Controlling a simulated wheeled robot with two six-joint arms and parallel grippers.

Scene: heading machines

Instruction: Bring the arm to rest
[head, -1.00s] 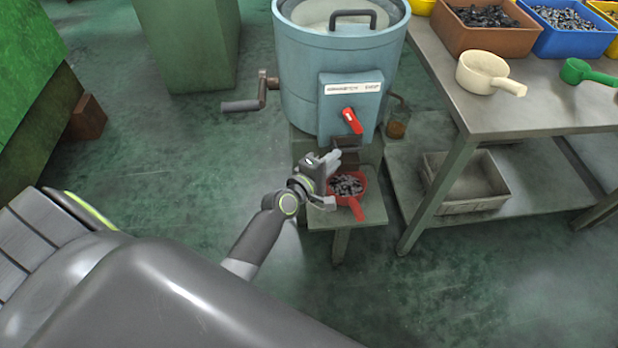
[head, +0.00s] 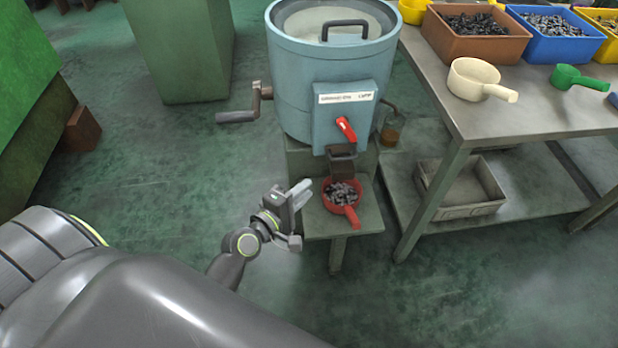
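My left gripper (head: 300,214) shows in the head view, left of the small stand in front of the blue drum. Its two fingers are spread apart with nothing between them. A red scoop (head: 341,207) filled with small metal parts sits on the stand (head: 365,220), just right of the gripper and apart from it. Its handle points toward the front. My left arm (head: 226,266) reaches in from the lower left, partly hidden by my grey body. My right gripper is out of view.
The blue drum (head: 292,96) has a red lever (head: 346,129), a side crank (head: 238,117) and a dark outlet above the scoop. At right, a metal table (head: 520,110) holds bins, a cream scoop (head: 474,77) and a green scoop (head: 566,76). Floor left of the gripper is clear.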

